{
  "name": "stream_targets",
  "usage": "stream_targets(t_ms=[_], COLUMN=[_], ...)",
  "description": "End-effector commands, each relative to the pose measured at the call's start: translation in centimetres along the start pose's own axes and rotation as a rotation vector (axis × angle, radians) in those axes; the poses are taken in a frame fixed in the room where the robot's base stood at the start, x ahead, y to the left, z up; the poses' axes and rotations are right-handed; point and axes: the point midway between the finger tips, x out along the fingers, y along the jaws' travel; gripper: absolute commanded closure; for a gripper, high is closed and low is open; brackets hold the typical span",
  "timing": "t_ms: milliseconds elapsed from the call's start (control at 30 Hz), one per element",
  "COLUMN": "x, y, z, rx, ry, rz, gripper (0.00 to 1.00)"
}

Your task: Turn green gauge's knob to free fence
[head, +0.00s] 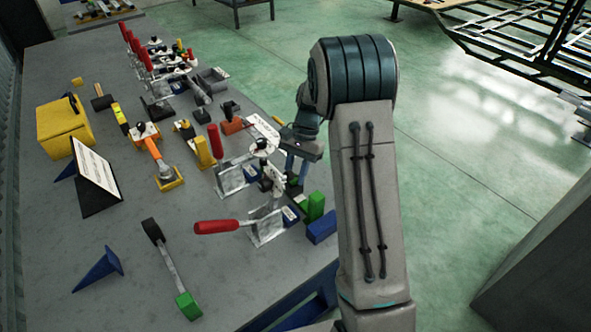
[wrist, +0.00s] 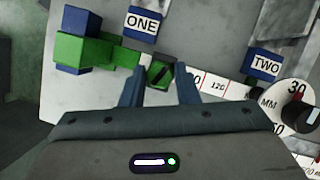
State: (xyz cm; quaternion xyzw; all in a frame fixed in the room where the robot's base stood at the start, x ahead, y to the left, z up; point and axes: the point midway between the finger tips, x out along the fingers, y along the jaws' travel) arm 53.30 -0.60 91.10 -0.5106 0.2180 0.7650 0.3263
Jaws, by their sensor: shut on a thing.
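The green gauge shows in the wrist view as a green block with a dark knob (wrist: 160,72) at the near end of a white ruler scale (wrist: 217,85). My gripper (wrist: 159,78) has its two blue-grey fingers on either side of this knob and is shut on it. Larger green blocks (wrist: 82,50) stand to the left of it; I cannot tell which part is the fence. In the head view my gripper (head: 297,160) points down near the table's right edge, and the green block (head: 315,206) shows just below it. The knob is hidden there.
Blue labels ONE (wrist: 143,23) and TWO (wrist: 263,64) mark metal clamps beside the ruler. A round black-and-white dial (wrist: 292,105) sits to the right. Red-handled clamps (head: 216,227) stand close to my gripper, and a blue block (head: 322,226) is near the table edge.

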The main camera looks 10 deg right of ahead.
Motion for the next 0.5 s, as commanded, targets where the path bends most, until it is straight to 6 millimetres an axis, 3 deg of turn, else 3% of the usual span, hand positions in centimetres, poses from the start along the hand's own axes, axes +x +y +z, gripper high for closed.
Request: stream_targets(t_ms=[500], x=[0.00], y=[-0.25], z=[0.08], rx=[-0.329], ry=[-0.001], rz=[0.137], gripper=[0.95])
